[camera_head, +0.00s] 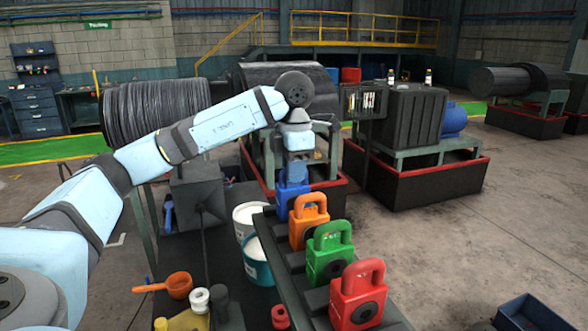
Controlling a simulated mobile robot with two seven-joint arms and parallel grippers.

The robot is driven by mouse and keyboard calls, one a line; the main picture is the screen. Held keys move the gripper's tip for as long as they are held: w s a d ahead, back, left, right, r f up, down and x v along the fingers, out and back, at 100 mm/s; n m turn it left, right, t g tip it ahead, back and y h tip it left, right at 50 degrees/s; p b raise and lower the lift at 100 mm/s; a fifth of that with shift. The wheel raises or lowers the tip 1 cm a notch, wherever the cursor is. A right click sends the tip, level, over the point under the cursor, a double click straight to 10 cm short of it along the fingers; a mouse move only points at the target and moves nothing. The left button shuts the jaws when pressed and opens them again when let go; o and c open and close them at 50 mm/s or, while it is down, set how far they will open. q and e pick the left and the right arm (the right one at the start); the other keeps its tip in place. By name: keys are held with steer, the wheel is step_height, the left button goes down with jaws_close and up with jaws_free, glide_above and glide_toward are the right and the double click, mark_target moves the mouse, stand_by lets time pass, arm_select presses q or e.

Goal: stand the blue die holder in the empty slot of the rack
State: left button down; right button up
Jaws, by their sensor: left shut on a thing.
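My left gripper (297,168) reaches down from above at the picture's middle and is shut on the handle of the blue die holder (290,201). The holder hangs upright at the far end of the rack (318,294), just beyond the orange die holder (309,226). I cannot tell whether its base touches the rack; the fingertips are partly hidden against it. The green die holder (329,262) and the red die holder (358,306) stand nearer along the same rack, in a row. The slot under the blue holder is hidden. My right gripper is not in view.
Left of the rack are a white bucket (246,217), a teal bucket (258,268), an orange ladle (178,284) and a white spool (200,299). A dark machine with a red-edged base (415,190) stands behind. Floor right of the rack is clear, except a dark blue bin (530,314).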

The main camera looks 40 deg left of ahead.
arm_select(q)
steer(key=shift+f+b, duration=0.45)
steer(key=shift+f, duration=0.15)
steer(key=c, duration=1)
jaws_free()
steer(key=o, duration=0.5)
steer(key=shift+r+p, duration=2.15)
steer(key=shift+r, duration=0.9)
